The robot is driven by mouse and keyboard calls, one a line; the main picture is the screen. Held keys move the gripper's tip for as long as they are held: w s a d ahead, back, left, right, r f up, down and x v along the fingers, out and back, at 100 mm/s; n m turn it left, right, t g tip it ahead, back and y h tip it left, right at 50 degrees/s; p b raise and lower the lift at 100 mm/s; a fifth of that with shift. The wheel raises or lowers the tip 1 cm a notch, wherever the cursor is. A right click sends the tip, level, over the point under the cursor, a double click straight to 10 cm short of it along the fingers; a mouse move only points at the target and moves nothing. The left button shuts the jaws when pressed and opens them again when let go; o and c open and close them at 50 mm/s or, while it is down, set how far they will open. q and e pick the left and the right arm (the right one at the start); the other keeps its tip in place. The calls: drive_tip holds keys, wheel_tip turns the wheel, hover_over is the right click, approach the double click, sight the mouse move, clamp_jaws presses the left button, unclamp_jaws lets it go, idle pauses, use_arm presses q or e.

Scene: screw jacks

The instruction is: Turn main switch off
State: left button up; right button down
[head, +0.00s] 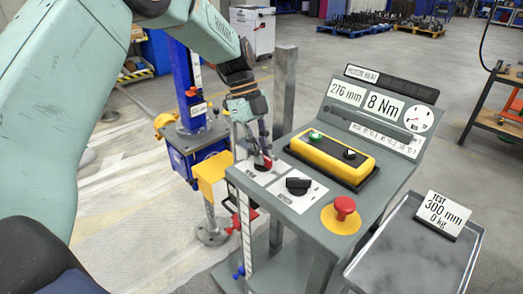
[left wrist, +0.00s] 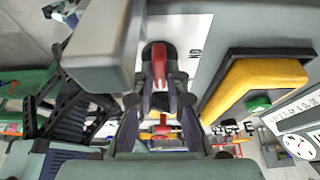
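The red main switch (head: 263,163) sits on a white label plate at the left end of the grey control console (head: 262,187). Its red handle (left wrist: 159,66) shows in the left wrist view, with a black round base behind it and an ON label beside it. My left gripper (head: 262,150) comes down from above onto the switch. In the left wrist view its two dark fingertips (left wrist: 164,92) lie close on both sides of the red handle and appear shut on it. The fingers partly hide the handle. My right gripper is not in view.
A black rotary knob (head: 298,185), a yellow button box (head: 333,157) and a red emergency button (head: 344,206) are close by on the console. A grey post (head: 284,90) stands behind it. A metal tray (head: 415,255) is at the right, a blue screw jack (head: 195,130) at the left.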

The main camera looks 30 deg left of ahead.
use_arm(q)
drive_tip(key=o, duration=0.4)
drive_tip(key=v, duration=1.2)
idle(0.5)
